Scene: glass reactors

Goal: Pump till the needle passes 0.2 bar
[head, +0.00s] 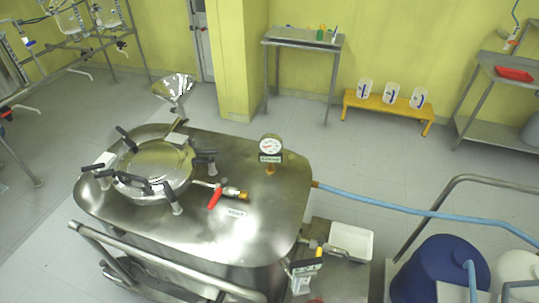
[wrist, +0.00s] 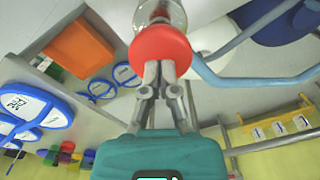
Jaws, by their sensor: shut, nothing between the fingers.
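The round pressure gauge (head: 270,146) stands on a short stem at the right of the steel vessel lid (head: 240,165). Its white dial faces me, but the needle is too small to read. In the wrist view my gripper (wrist: 161,68) is shut and empty. Its fingertips are at a red rounded knob (wrist: 160,47), overlapping its edge in the picture; I cannot tell whether they touch it. A clear or shiny cylindrical part (wrist: 160,12) shows beyond the knob. My gripper is not visible in the head view.
A red-handled valve (head: 215,196), clamped hatch (head: 155,165) and steel funnel (head: 174,88) are on the vessel. A blue hose (head: 420,211) runs right. Open floor lies behind the vessel.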

